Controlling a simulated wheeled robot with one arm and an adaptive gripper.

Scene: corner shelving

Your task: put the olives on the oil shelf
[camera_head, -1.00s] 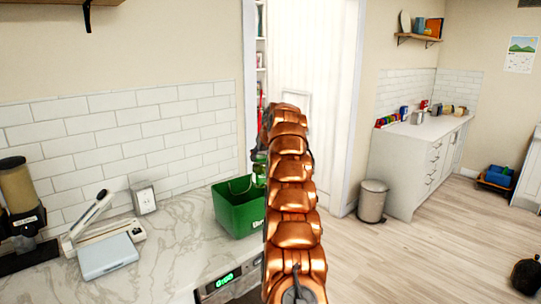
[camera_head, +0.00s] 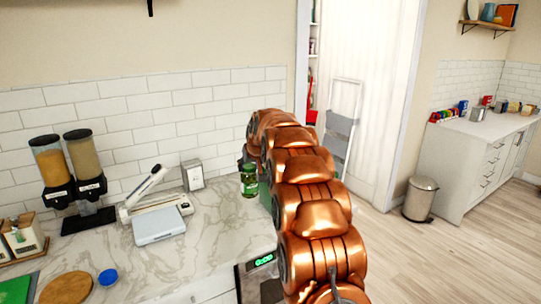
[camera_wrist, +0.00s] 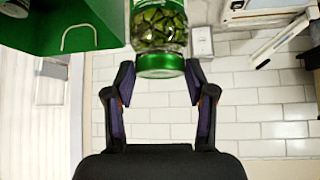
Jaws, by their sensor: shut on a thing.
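The olives are in a glass jar (camera_head: 249,182) with a green lid, seen just left of my arm in the head view. In the wrist view the jar (camera_wrist: 160,25) is between the fingertips of my gripper (camera_wrist: 160,82), which is shut on it near the green lid. The jar is held up above the counter, and the wrist view sees it upside down. In the head view my arm hides most of the gripper. I cannot tell which shelf is the oil shelf.
A green box (camera_wrist: 70,28) is beside the jar, mostly hidden by my arm in the head view. Shelves (camera_head: 313,40) show through the doorway. A bin (camera_head: 420,198) stands right.

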